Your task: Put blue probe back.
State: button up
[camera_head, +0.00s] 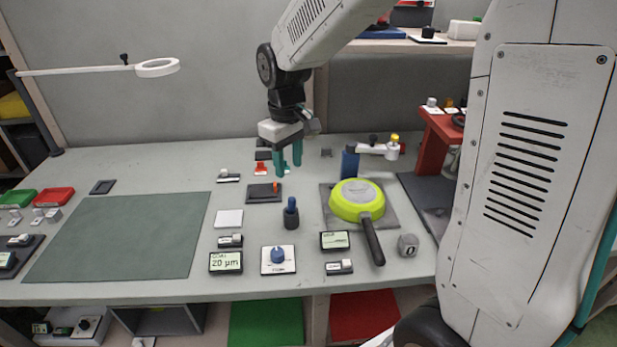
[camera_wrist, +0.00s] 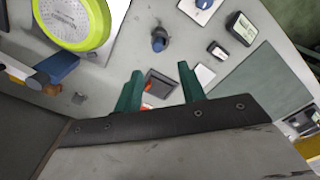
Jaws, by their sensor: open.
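A blue-topped piece that looks like the blue probe (camera_head: 291,204) stands upright in a dark round holder (camera_head: 291,222) in the middle of the table. In the wrist view the blue top (camera_wrist: 158,43) is beyond my fingertips. My gripper (camera_head: 289,170) points down with its teal fingers apart and nothing between them. In the wrist view my gripper (camera_wrist: 160,85) has a dark square pad (camera_wrist: 160,85) with an orange piece (camera_head: 276,187) below it. A blue block (camera_head: 349,164) stands behind the pan; I cannot tell if it belongs to the probe.
An upturned lime-green pan (camera_head: 345,203) lies on a grey plate, its dark handle toward the front edge. A blue knob (camera_head: 278,256), small displays (camera_head: 226,262) and a white square (camera_head: 229,218) lie in front. A green mat (camera_head: 130,235) gives clear room at left. A red stand (camera_head: 431,150) is at right.

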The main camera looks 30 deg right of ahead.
jog(key=s+d+r+m, duration=0.1)
jog(key=s+r+m, duration=0.1)
jog(key=s, duration=1.1)
jog(key=s+d+r+m+t, duration=0.1)
jog(key=s+r, duration=0.4)
jog(key=s, duration=0.8)
jog(key=shift+d+r+m, duration=0.3)
jog(key=shift+d+m, duration=0.15)
jog(key=shift+m, duration=0.35)
jog(key=shift+w, duration=0.1)
